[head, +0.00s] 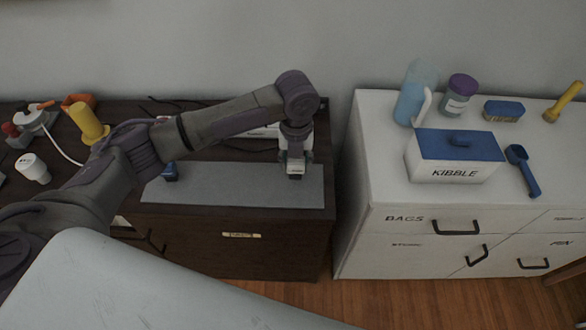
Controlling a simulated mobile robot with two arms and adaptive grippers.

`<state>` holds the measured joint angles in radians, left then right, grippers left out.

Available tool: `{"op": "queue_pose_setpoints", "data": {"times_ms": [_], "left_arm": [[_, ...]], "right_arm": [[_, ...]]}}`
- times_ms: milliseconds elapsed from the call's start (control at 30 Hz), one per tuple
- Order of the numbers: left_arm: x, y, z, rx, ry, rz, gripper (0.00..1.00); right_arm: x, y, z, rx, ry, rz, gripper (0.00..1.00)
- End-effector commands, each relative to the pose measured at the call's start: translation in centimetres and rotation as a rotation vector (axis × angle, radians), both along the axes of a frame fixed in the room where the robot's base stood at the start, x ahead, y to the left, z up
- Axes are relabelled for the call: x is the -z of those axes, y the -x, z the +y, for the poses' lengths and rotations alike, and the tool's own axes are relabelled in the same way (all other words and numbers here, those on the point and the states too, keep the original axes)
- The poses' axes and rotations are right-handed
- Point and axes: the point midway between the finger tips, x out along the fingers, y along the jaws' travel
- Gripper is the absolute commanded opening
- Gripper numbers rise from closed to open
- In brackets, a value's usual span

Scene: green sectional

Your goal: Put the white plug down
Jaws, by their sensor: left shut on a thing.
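My left gripper (295,172) hangs down from the arm that comes in from the left. It is over the right part of the grey mat (235,192) on the dark cabinet. It is shut on the white plug (296,167), a small pale piece mostly hidden by the fingers. I cannot tell whether the plug touches the mat. My right gripper is not in view.
A small dark blue item (170,172) is at the mat's left end. A white strip-like thing (263,132) and dark cords lie behind my arm. A white cabinet (375,160) with a kibble box (455,172) stands right, beyond a gap.

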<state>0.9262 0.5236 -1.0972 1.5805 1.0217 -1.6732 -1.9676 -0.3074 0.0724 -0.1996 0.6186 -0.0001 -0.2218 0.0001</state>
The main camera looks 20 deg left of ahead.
Motion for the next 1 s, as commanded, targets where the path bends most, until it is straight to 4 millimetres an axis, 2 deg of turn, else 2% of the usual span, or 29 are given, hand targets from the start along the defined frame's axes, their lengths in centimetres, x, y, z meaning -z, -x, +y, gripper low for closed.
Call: {"op": "queue_pose_setpoints", "data": {"times_ms": [167,400,767,800,933,1000], "left_arm": [[0.8,-0.2,0.6,0.001,0.0,0.0,0.1],[4.1,-0.1,0.6,0.001,-0.001,0.001,0.1],[4.6,-0.1,0.6,0.002,0.0,-0.001,0.1],[4.7,-0.1,0.6,0.001,0.0,-0.001,0.46],[4.6,-0.1,0.6,0.001,0.0,-0.001,0.68],[4.6,-0.1,0.6,0.001,0.0,-0.001,0.7]], "right_arm": [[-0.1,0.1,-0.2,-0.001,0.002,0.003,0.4],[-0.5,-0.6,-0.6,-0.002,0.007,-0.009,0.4],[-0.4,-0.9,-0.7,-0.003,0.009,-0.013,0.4],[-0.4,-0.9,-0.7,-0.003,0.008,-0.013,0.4],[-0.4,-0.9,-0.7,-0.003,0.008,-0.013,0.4],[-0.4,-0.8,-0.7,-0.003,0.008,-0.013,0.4]]}}
